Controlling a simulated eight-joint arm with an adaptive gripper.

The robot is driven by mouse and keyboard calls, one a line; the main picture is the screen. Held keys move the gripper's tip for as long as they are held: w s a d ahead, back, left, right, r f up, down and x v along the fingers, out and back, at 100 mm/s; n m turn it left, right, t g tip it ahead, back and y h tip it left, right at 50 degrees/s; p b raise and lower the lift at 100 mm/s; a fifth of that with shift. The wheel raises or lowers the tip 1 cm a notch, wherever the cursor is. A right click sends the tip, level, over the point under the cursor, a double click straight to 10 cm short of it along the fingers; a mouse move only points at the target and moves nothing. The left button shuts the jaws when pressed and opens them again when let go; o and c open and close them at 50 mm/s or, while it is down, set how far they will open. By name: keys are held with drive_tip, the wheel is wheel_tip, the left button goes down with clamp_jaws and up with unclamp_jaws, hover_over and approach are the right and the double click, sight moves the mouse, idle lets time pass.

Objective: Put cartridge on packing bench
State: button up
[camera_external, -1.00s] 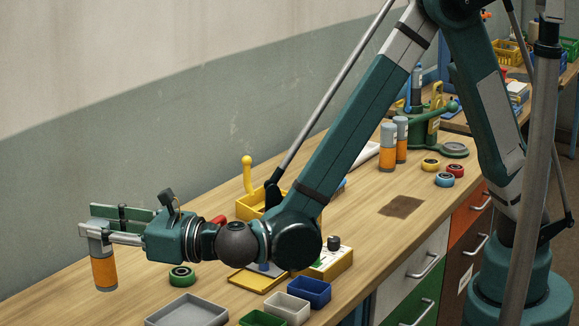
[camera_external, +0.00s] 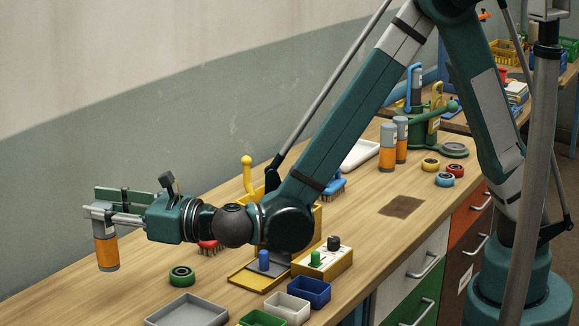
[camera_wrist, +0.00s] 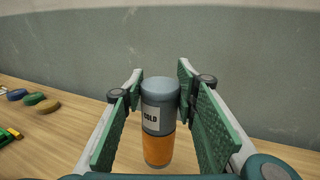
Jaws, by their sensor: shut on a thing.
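A cartridge (camera_external: 106,252) with an orange body and grey cap hangs upright in my gripper (camera_external: 101,211) at the far left, over the wooden bench (camera_external: 375,235). In the wrist view the cartridge (camera_wrist: 158,140) stands between the two green finger pads, with a "COLD" label on its upper part. My gripper is shut on it. Two similar orange and grey cartridges (camera_external: 387,150) stand upright at the back of the bench. A second wooden bench (camera_external: 461,122) is at the back right. I cannot tell which bench is the packing bench.
Near the front are a grey tray (camera_external: 187,312), a white bin (camera_external: 287,308), a blue bin (camera_external: 309,291) and a green ring (camera_external: 182,276). A yellow box (camera_external: 322,262) and brushes lie by my arm. A dark patch (camera_external: 401,206) marks clear wood.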

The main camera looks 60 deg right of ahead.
drive_tip(key=w+d+h, duration=0.1)
drive_tip(key=w+d, duration=0.4)
drive_tip(key=d, duration=0.8)
drive_tip(key=w+d+m, duration=0.1)
drive_tip(key=w+d, duration=0.4)
drive_tip(key=d, duration=0.8)
drive_tip(key=w+d+h, duration=0.1)
drive_tip(key=w+d, duration=0.5)
drive_tip(key=d, duration=0.8)
drive_tip(key=s+d+b, duration=0.1)
drive_tip(key=d, duration=1.4)
drive_tip(key=s+d+m+h, duration=0.1)
drive_tip(key=s+d, duration=0.3)
drive_tip(key=d, duration=1)
drive_tip(key=s+d, duration=1.2)
drive_tip(key=d, duration=0.2)
drive_tip(key=s+d+m+t+h+b, duration=0.1)
drive_tip(key=s+d, duration=1.1)
drive_tip(key=d, duration=0.3)
drive_tip(key=shift+s+d+h, duration=0.2)
drive_tip(key=shift+s+h, duration=0.05)
drive_tip(key=shift+h, duration=0.05)
drive_tip(key=shift+f+b, duration=1.1)
drive_tip(key=shift+f, duration=1.7)
